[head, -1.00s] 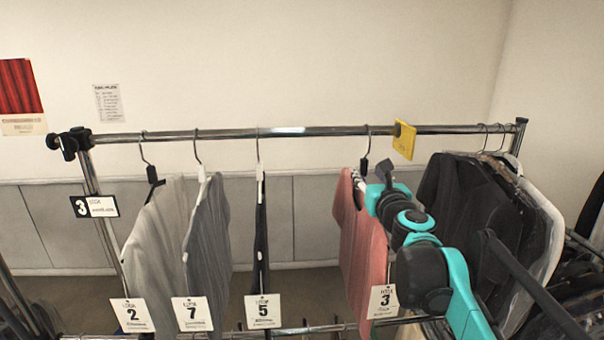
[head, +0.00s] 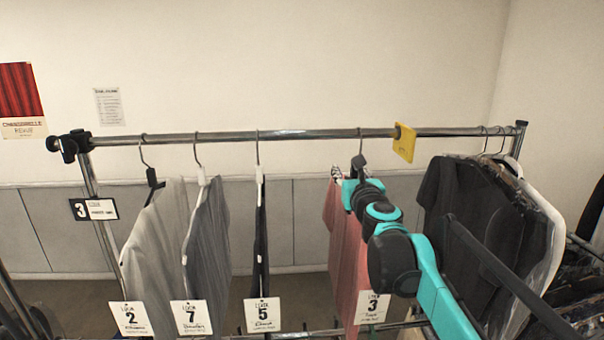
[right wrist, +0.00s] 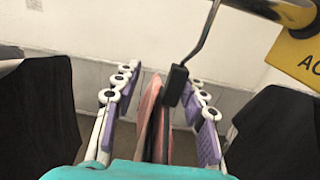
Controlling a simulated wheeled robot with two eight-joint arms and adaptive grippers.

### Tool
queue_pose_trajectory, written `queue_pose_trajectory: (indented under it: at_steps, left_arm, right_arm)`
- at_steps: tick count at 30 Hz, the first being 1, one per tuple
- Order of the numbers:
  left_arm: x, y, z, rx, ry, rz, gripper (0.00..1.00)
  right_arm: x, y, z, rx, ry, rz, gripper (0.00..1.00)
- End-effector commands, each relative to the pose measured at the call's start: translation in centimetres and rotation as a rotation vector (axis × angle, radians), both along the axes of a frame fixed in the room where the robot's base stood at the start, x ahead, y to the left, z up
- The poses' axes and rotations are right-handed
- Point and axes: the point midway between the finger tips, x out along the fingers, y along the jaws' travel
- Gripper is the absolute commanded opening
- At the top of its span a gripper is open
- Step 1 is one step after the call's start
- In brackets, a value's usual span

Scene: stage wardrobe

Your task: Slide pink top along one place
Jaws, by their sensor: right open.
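The pink top (head: 345,240) hangs from the rail on a hanger with a black neck, tag 3 at its hem. It is between the dark garment with tag 5 and the yellow marker. My right gripper (head: 346,176) is at the top's shoulders, partly hidden by its own wrist. In the right wrist view the open right gripper (right wrist: 165,85) has one purple-padded finger on each side of the pink top (right wrist: 153,118) and hanger neck (right wrist: 176,84). Whether a finger touches the top I cannot tell. My left gripper is not in view.
The rail (head: 300,133) carries a yellow marker (head: 404,142) right of the pink top. Grey garments (head: 155,240) with tags 2 and 7 and a dark garment (head: 261,240) with tag 5 hang to the left. Black clothes (head: 470,215) crowd the right end. Bare rail separates tag 5 from the pink top.

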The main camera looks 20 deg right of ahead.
Motion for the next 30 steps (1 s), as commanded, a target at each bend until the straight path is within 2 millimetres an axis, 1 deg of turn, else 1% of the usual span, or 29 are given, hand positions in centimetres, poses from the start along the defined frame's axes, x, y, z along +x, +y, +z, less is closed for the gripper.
queue_pose_trajectory:
  at_steps: [3, 30]
  left_arm:
    - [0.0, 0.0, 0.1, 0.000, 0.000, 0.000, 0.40]
    - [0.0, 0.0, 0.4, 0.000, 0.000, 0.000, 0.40]
  right_arm:
    - [0.2, 1.0, 0.0, 0.000, 0.000, 0.002, 0.41]
    - [1.9, 8.0, 0.0, 0.000, 0.000, 0.002, 0.41]
